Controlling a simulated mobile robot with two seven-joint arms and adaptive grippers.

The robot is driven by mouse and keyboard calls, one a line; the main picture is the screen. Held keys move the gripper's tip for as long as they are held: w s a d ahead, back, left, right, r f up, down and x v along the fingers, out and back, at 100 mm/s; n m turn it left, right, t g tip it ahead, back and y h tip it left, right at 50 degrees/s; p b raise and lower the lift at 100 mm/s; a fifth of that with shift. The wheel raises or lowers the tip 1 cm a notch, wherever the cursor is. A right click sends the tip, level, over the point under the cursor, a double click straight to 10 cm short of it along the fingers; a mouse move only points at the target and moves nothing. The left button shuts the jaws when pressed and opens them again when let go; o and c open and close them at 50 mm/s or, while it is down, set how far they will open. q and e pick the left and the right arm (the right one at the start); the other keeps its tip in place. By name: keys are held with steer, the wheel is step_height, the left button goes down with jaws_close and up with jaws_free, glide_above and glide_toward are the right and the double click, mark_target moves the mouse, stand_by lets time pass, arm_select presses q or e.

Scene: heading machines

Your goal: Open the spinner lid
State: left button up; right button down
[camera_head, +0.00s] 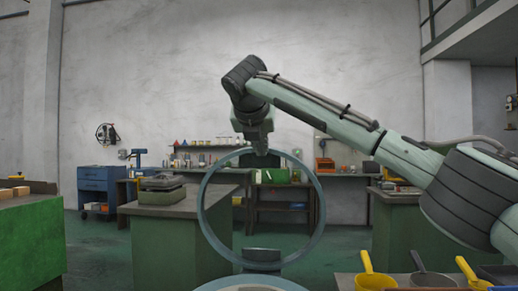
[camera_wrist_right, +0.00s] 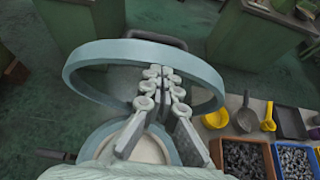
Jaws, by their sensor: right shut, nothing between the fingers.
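The spinner lid (camera_head: 206,222) is a blue-grey round rim raised upright above the spinner body (camera_head: 250,284), joined at a hinge at its lower edge. The scene behind shows through the lid's middle. In the right wrist view the lid (camera_wrist_right: 85,62) stands tilted up from the body (camera_wrist_right: 92,145), with a dark handle (camera_wrist_right: 155,38) on its far edge. My right gripper (camera_head: 261,151) points down at the top of the lid's rim. In the wrist view its fingers (camera_wrist_right: 160,75) are shut and empty in front of the lid; contact is unclear. My left gripper is out of view.
Yellow scoops (camera_head: 374,279) and a grey scoop (camera_wrist_right: 246,115) lie on a bench at the right, beside bins of small metal parts (camera_wrist_right: 245,158). A green cabinet (camera_head: 165,242) stands behind at the left. A green block (camera_head: 30,240) fills the left edge.

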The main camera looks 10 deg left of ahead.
steer(key=shift+s+r, duration=0.1)
steer(key=v, duration=1.1)
steer(key=shift+s, duration=0.35)
